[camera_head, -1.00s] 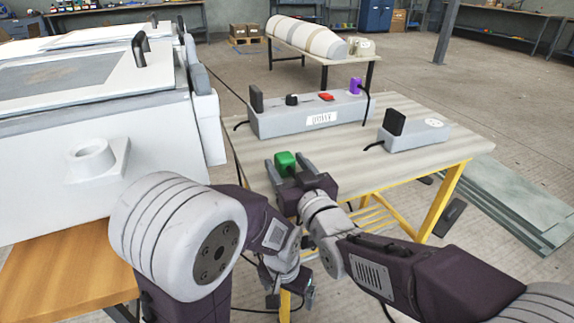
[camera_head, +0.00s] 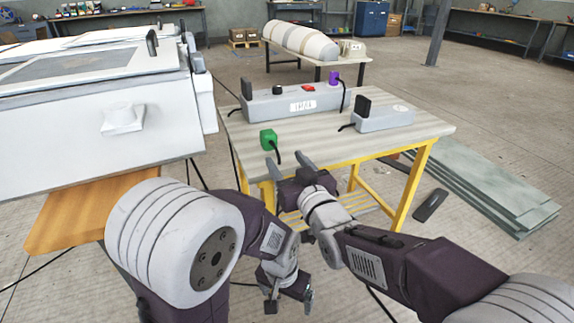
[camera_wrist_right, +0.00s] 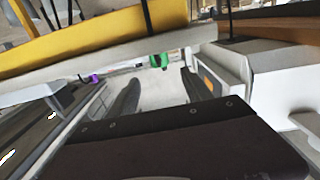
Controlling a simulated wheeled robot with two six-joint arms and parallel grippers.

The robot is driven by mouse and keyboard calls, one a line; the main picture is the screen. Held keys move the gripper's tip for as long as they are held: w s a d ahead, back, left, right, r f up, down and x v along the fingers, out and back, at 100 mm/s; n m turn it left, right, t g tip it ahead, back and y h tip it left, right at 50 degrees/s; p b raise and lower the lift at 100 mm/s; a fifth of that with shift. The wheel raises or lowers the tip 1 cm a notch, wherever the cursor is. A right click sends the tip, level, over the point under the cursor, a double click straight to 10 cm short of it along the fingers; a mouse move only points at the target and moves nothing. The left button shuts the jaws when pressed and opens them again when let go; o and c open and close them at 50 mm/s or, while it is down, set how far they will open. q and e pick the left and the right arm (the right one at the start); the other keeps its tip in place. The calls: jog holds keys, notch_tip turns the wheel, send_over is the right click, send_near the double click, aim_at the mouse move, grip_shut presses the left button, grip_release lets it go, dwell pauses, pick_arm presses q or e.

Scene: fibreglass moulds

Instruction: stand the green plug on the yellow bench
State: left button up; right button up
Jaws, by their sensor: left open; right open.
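The green plug (camera_head: 268,139) sits on the grey-brown top of the yellow bench (camera_head: 318,134), close to its left front edge. It looks upright, and a short black cable runs down from it. It also shows small in the right wrist view (camera_wrist_right: 160,61), beyond the fingertips. My right gripper (camera_head: 286,161) is open and empty, in front of the bench edge and apart from the plug. My left gripper (camera_head: 289,302) is low in front of the bench, open, with nothing seen in it.
A grey power strip (camera_head: 296,102) with black and purple plugs and a red switch lies behind the green plug. A smaller grey block (camera_head: 384,121) with a black plug is at right. A white mould (camera_head: 95,130) stands close at left. Grey boards (camera_head: 485,185) lie on the floor.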

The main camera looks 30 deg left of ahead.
jog(key=shift+w+a+f, duration=0.15)
jog(key=shift+a, duration=0.05)
jog(key=shift+d, duration=0.1)
jog(key=w+d+f+m+h, duration=0.3)
jog(key=w+d+f+h, duration=0.2)
jog(key=d+f, duration=0.55)
jog(key=s+d+f+m+g+h, duration=0.25)
jog(key=d+f, duration=0.25)
jog(key=d, duration=0.5)
jog(key=s+d+f+m+g+h, duration=0.1)
jog(key=d+f+g+h, duration=0.15)
jog(key=d+f, duration=0.45)
jog(key=s+d+f+m+g+h, duration=0.1)
jog(key=s+d+f+g, duration=0.1)
jog(key=s+d, duration=0.6)
jog(key=s+d+f+m+g+h, duration=0.2)
jog(key=s+d+f+g, duration=0.1)
jog(key=s+d, duration=0.4)
jog(key=shift+s+d+g, duration=0.3)
jog(key=shift+s+d, duration=0.1)
jog(key=shift+s, duration=0.8)
